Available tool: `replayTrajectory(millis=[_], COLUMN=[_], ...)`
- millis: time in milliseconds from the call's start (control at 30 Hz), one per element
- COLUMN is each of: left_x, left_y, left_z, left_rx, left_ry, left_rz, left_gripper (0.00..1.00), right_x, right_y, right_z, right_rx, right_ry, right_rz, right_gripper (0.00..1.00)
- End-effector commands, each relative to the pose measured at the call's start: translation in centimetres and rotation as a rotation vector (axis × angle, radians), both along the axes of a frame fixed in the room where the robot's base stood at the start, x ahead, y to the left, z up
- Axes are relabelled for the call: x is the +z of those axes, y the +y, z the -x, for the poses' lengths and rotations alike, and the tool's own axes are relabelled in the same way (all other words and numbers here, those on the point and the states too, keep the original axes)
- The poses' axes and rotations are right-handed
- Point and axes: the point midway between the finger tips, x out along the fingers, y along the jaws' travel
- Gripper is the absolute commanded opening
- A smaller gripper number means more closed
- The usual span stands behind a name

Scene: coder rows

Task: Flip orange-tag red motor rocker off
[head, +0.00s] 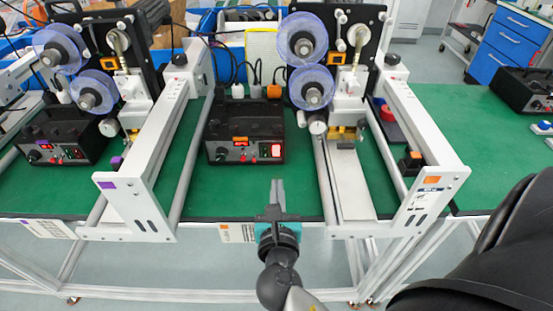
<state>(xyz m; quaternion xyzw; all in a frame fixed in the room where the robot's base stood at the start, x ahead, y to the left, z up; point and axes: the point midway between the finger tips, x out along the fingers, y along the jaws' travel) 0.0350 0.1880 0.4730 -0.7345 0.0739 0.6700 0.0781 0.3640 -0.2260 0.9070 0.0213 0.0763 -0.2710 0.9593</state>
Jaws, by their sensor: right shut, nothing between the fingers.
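A black control box (243,125) with an orange tag (240,139) on its front stands on the green bench mat in the middle. A bright red rocker (276,150) is at the right end of its front panel and looks lit. A small red display (241,143) and knobs sit to its left. My right gripper (278,184) is shut and empty. Its fingertips point toward the box and appear just below the rocker in the picture, apart from it. The rocker is unobstructed. My left gripper is not in view.
White machine frames flank the box; the right one carries an orange tag (433,181), the left a purple tag (107,185). Another control box (62,135) with red lights stands at left. Green mat (233,187) is clear before the middle box. Blue-rimmed spools (311,88) stand behind.

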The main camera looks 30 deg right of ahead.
Motion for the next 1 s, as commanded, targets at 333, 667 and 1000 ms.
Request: replayTrajectory(millis=[333, 667, 1000], left_x=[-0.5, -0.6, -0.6], left_y=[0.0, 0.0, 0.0], left_z=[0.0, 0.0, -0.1], left_rx=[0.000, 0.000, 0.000], left_ry=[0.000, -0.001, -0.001], left_rz=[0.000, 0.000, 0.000], left_gripper=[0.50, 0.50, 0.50], right_x=[-0.6, -0.2, -0.2], right_y=[-3.3, -4.8, -4.8], right_z=[-5.5, -7.8, -7.9], right_rx=[0.000, 0.001, 0.002], right_ry=[-0.003, 0.000, 0.001], right_rz=[0.002, 0.000, -0.001], right_gripper=[0.00, 0.00, 0.00])
